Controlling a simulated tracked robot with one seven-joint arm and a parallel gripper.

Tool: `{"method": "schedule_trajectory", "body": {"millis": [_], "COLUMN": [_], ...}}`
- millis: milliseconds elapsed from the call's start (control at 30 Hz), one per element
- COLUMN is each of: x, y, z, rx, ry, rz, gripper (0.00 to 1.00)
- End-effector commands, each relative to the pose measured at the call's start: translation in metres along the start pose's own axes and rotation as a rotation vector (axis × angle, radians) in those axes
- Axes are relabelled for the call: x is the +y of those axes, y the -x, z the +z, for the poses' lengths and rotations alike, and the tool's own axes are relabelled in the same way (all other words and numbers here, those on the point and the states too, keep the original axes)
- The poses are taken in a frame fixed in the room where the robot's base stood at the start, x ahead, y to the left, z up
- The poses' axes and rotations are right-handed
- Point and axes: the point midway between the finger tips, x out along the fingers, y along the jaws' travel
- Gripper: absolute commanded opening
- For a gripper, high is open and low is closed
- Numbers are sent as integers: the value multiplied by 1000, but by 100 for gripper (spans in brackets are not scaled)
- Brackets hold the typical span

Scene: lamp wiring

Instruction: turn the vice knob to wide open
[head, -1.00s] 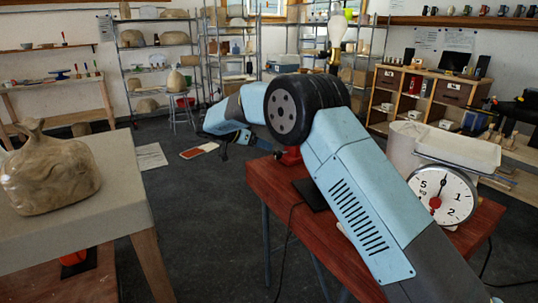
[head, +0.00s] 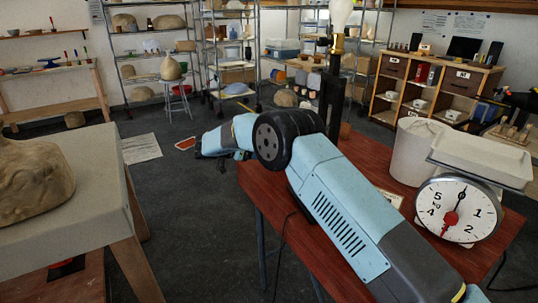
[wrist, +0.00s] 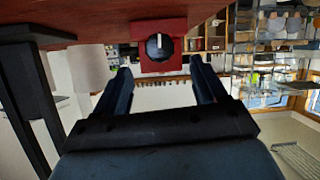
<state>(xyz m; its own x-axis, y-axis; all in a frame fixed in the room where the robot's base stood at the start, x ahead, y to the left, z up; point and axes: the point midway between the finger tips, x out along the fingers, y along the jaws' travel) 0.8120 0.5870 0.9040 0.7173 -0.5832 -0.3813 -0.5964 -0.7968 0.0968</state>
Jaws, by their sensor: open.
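The vice is a red block (wrist: 176,63) against the reddish wooden table (wrist: 100,12), which is at the top of the wrist view. Its round black knob (wrist: 159,46) faces the camera, with a white mark pointing about vertically in the picture. My gripper (wrist: 164,72) is open and empty. Its fingers are spread to either side of the knob in the picture, apart from it. In the head view my gripper (head: 212,148) is a small dark shape left of the table (head: 375,163), and my arm hides the vice.
A lamp bulb (head: 341,15) stands on a dark post (head: 332,92) at the table's back. A white bin (head: 415,150) and a dial scale (head: 457,208) are at the table's right. A grey bench (head: 95,215) with a brown lump (head: 35,178) is at left; open floor lies between.

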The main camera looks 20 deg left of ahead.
Motion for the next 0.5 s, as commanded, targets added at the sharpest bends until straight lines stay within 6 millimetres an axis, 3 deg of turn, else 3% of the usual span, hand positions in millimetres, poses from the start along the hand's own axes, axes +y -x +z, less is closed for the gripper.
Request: {"method": "schedule_trajectory", "body": {"millis": [300,500], "x": [0,0], "y": [-52,-69], "z": [0,0], "rx": [-1,-1], "ry": [1,1], "rz": [1,-1], "gripper": [71,71]}}
